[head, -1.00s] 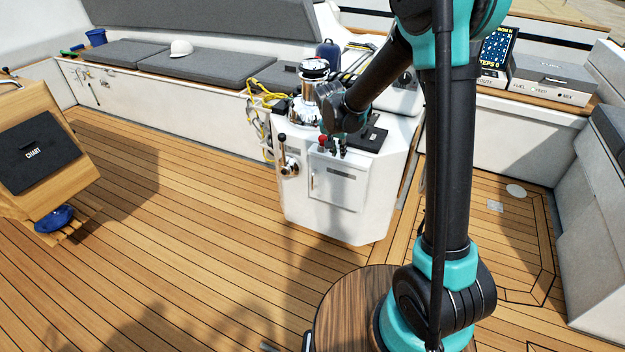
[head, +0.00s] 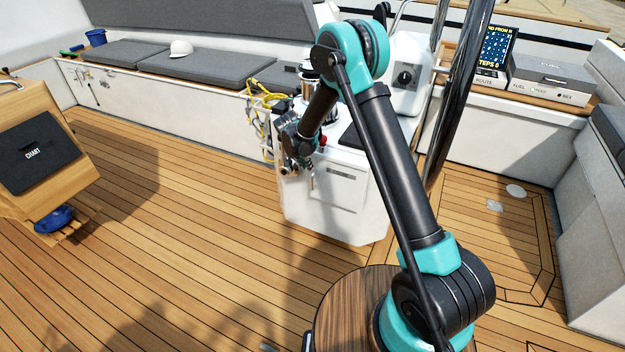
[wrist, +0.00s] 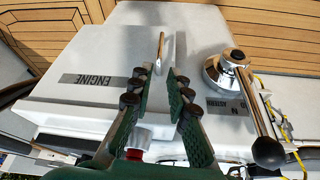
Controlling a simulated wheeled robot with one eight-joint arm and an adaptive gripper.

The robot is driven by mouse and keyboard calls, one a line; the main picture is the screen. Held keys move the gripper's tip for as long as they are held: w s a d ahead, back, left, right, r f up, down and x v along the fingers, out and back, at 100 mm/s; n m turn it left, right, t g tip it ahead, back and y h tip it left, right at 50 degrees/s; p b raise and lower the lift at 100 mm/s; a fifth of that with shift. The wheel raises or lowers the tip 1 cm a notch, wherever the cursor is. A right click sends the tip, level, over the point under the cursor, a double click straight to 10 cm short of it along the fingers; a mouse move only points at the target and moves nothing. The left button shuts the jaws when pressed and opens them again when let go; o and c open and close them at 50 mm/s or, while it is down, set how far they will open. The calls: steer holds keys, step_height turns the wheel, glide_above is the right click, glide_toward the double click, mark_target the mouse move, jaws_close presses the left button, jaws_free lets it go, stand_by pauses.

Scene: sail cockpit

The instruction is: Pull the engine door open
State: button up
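The engine door (head: 338,190) is a white panel on the front of the white pedestal and looks shut. In the wrist view the engine door (wrist: 70,98) shows its ENGINE label. Its slim upright handle (head: 313,183) is near one side edge; in the wrist view the handle (wrist: 161,52) stands just beyond the gap between my fingertips. My gripper (head: 303,163) is at the upper left of the door. In the wrist view my gripper (wrist: 158,76) is open and empty, its green fingers apart. I cannot tell whether a finger touches the handle.
A chrome fitting with a black-knobbed lever (wrist: 268,152) is beside the door, close to my fingers. A red knob (head: 322,140) is above the door. Yellow rope (head: 266,98) hangs at the pedestal's left. The deck (head: 190,230) in front is clear.

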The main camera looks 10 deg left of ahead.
steer(key=x, duration=1)
steer(key=shift+d+f, duration=0.15)
steer(key=shift+f, duration=0.25)
jaws_close()
